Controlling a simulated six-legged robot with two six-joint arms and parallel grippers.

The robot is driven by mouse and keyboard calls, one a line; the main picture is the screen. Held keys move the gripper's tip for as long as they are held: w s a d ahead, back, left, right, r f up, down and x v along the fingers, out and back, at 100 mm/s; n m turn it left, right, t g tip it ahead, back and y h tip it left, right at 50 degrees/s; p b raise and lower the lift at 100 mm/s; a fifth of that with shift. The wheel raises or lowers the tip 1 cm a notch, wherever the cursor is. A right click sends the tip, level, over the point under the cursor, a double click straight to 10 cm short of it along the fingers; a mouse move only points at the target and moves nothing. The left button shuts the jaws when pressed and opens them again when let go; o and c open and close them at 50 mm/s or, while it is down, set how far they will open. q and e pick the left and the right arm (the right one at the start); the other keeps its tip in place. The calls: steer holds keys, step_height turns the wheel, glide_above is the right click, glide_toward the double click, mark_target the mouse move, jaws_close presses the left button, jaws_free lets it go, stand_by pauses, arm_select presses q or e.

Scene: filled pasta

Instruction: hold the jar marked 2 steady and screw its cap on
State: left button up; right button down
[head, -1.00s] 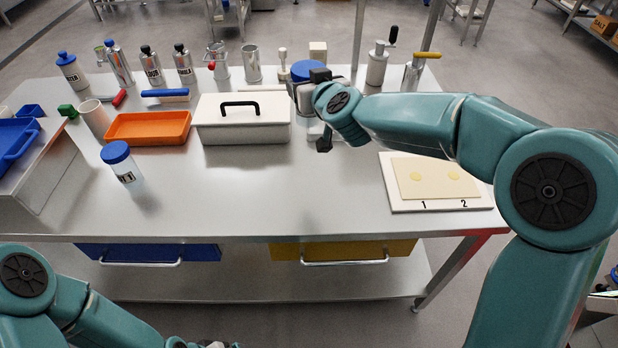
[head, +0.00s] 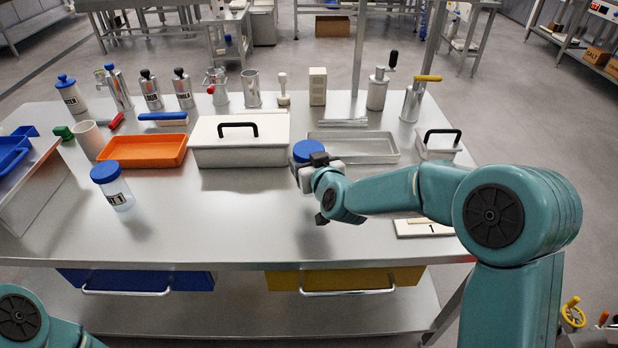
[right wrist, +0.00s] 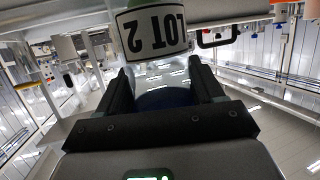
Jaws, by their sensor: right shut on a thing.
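The jar marked 2 is held off to the right of the table's middle, in my right gripper (head: 306,176). Its blue cap (head: 308,151) shows at the top in the head view; most of the body is hidden by the gripper. In the right wrist view its label (right wrist: 153,30) reads "LOT 2" upside down, and a blue part shows between the fingers (right wrist: 160,70), which are shut on the jar. The jar looks upright. How tight the cap sits cannot be told. Only part of my left arm shows at the lower left; its gripper is out of view.
Another blue-capped jar (head: 115,188) stands at the left. An orange tray (head: 142,163), a white lidded box (head: 240,155) and a grey tray (head: 385,150) lie behind. Bottles and tools line the back. A board (head: 408,233) is partly behind my right arm. The table's front middle is clear.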

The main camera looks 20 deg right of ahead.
step_height(320, 180, down, 4)
steer(key=shift+f+b, duration=0.15)
steer(key=shift+b, duration=0.15)
stand_by(0.3)
steer(key=shift+s, duration=0.1)
steer(key=shift+c, duration=0.8)
jaws_free()
steer(key=shift+f, duration=0.1)
